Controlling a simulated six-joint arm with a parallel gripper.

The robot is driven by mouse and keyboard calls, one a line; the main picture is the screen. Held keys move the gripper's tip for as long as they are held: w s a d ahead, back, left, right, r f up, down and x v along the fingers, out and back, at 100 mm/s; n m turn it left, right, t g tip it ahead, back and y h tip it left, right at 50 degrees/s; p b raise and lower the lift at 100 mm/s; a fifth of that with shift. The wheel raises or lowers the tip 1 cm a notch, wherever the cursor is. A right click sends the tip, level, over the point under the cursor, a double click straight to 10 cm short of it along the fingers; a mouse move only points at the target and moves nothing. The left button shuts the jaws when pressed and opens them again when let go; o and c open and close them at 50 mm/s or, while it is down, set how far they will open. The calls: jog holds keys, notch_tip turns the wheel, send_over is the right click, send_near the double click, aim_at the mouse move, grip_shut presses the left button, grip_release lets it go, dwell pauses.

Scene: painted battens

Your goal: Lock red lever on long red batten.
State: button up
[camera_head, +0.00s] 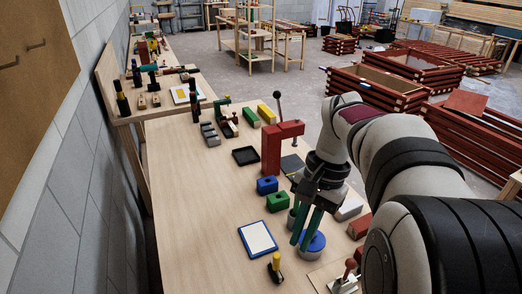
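A small red-tipped lever (350,265) stands on a pale plate at the bottom right of the table, partly cut off and close to my arm. I cannot make out a long red batten; a short red block (359,227) lies right of my gripper, partly covered by my arm. My gripper (304,243) points down with two green fingers, which stand apart with a narrow gap. The fingertips are beside a blue-topped round piece (316,243), and I cannot tell whether they touch it. The lever is below and right of the fingertips.
A red C-shaped press (272,148) with a black-knobbed handle stands behind my gripper. Blue (267,185) and green (277,202) blocks, a blue-framed tray (258,240) and a yellow-handled tool (275,267) are to the left. The table's left-middle is clear.

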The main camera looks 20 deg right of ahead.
jog(key=d+f+m, duration=0.1)
jog(key=d, duration=0.4)
jog(key=w+d+f+m, duration=0.1)
jog(key=d+m, duration=0.1)
jog(key=d, duration=0.3)
jog(key=d+m+y, duration=0.1)
jog(key=d, duration=0.4)
jog(key=shift+w+f, duration=0.25)
jog(key=shift+f, duration=0.15)
grip_shut()
jog(key=s+d+f+m, duration=0.2)
jog(key=d, duration=0.4)
jog(key=s+d+f+m+t+y, duration=0.1)
jog(key=s+d+f+m, duration=0.1)
jog(key=d, duration=0.3)
jog(key=shift+s+d+f+t, duration=0.3)
jog(key=shift+s+d+f, duration=0.05)
jog(key=shift+f, duration=0.15)
send_near(347, 272)
notch_tip(347, 272, down, 4)
jog(key=shift+w, duration=0.1)
jog(key=shift+a+r+h, duration=0.15)
jog(key=shift+a+h, duration=0.2)
jog(key=shift+h, duration=0.05)
